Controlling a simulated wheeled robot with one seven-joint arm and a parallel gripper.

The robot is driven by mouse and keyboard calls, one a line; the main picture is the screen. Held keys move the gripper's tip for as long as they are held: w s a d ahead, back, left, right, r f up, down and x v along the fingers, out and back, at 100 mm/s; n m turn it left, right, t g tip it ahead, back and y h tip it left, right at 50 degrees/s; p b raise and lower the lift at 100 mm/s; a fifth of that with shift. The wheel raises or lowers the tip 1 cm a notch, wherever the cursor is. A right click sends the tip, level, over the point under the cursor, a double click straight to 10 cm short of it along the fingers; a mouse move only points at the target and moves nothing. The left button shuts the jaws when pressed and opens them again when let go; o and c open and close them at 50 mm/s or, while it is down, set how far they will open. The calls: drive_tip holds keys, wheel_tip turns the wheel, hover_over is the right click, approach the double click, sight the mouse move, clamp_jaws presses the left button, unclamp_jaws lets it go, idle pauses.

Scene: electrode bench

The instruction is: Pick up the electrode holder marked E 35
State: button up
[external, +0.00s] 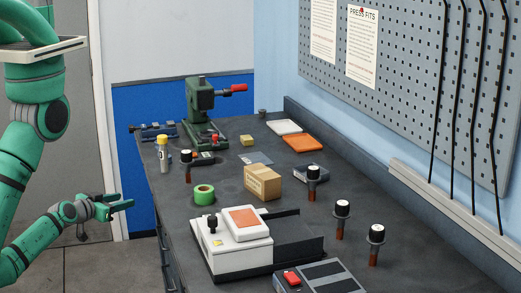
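Several electrode holders stand upright on the dark bench, each with a white top, a black collar and a copper-brown lower part. One holder (187,165) is at the left beside a yellow-capped tube. Another holder (312,182) stands right of the cardboard box. Two more, a holder (342,218) and a holder (376,243), stand at the right toward the front. No E 35 marking is readable, so I cannot tell which holder bears it. My gripper (122,203) is left of the bench, apart from all holders; its fingers look parted and empty.
A green press (200,105) with a red handle stands at the back. A cardboard box (262,183), green tape roll (204,194) and white machine (235,245) occupy the middle. Yellow-capped tube (164,155) stands at the left edge. A pegboard (410,75) with black rods lines the right wall.

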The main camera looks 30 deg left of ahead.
drive_tip(key=w+r+m+t+h, duration=0.1)
drive_tip(key=w+r+m+h, duration=0.2)
drive_tip(key=w+r, duration=0.3)
drive_tip(key=m+g+h, duration=0.1)
drive_tip(key=m+h, duration=0.2)
drive_tip(key=h, duration=0.4)
approach(186, 173)
drive_tip(key=w, duration=0.1)
drive_tip(key=w+d+r, duration=0.1)
drive_tip(key=w, duration=0.1)
drive_tip(key=shift+w+d+r, duration=0.3)
drive_tip(key=shift+w, duration=0.1)
drive_tip(key=shift+x, duration=3.2)
drive_tip(key=shift+a+f, duration=0.1)
drive_tip(key=shift+f, duration=0.05)
clamp_jaws()
